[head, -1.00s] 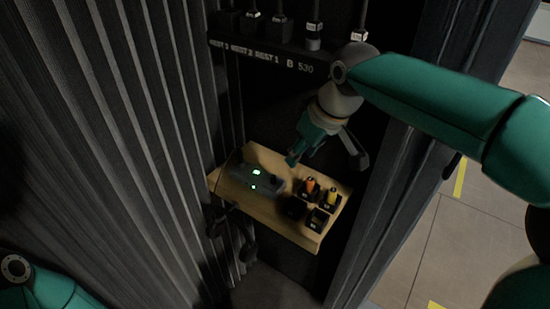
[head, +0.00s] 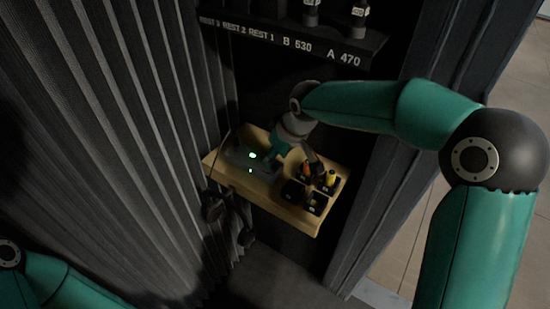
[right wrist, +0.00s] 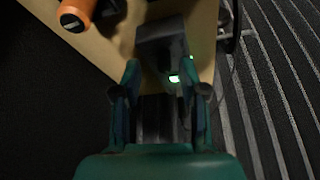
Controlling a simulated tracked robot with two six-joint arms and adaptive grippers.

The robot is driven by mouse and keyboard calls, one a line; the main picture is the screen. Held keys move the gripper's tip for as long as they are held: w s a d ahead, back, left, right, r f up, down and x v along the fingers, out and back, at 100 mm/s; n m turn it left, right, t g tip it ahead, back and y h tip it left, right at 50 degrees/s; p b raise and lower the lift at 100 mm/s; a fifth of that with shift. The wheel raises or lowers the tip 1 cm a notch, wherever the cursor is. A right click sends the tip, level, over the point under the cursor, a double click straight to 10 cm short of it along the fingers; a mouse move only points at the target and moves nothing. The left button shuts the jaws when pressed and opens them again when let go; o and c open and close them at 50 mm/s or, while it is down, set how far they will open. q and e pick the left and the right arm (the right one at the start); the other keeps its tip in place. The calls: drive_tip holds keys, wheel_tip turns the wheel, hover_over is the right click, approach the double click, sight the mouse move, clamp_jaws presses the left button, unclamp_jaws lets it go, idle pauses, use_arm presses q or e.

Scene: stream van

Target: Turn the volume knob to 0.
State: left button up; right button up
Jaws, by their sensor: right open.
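The grey control box (head: 240,158) with green lit displays sits on a small wooden shelf (head: 264,204) in the head view. The volume knob cannot be made out; my right gripper (head: 293,158) covers the box's right end. My right gripper is open, just above that end of the box. In the right wrist view the fingers of the right gripper (right wrist: 166,88) stand apart, with the dark grey box (right wrist: 160,42) and a green light beyond and between them. I cannot tell whether they touch it. My left gripper is out of view; only part of that arm shows at lower left.
Black holders (head: 309,199) with an orange-topped item (head: 306,170) and a yellow-topped item (head: 331,178) stand right of the box. A labelled rack (head: 290,38) hangs above. A pleated curtain (head: 120,130) is at left; a dark door frame (head: 395,180) at right.

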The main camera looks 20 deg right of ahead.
drive_tip(key=shift+x, duration=1.25)
clamp_jaws()
